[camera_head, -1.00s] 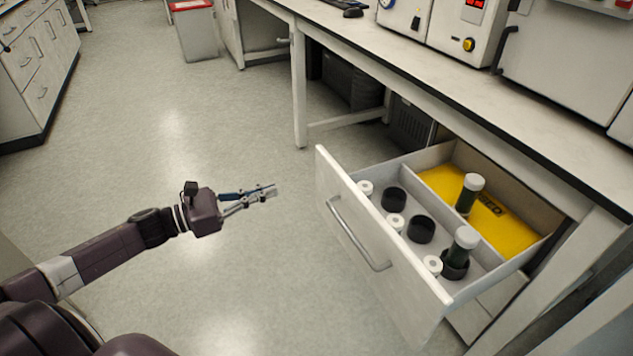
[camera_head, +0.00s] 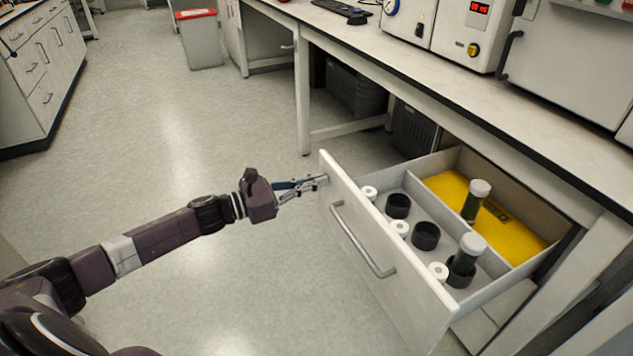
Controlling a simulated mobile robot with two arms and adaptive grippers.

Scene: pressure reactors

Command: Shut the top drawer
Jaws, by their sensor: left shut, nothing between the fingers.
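The top drawer (camera_head: 345,254) is pulled well out from under the bench at the right, with a long metal bar handle (camera_head: 362,240) on its white front. My left gripper (camera_head: 322,181) is shut and empty. Inside the drawer are black cups (camera_head: 425,236), small white rings (camera_head: 399,229), two dark vials with white caps (camera_head: 468,254) and a yellow item (camera_head: 494,225) in the rear compartment. My right gripper is not in view.
The bench top (camera_head: 440,80) runs above the drawer and carries white instruments (camera_head: 467,30). A bench leg (camera_head: 302,100) stands behind the drawer's left end. A red-lidded bin (camera_head: 200,42) and white cabinets (camera_head: 38,75) are farther back. The floor at left is clear.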

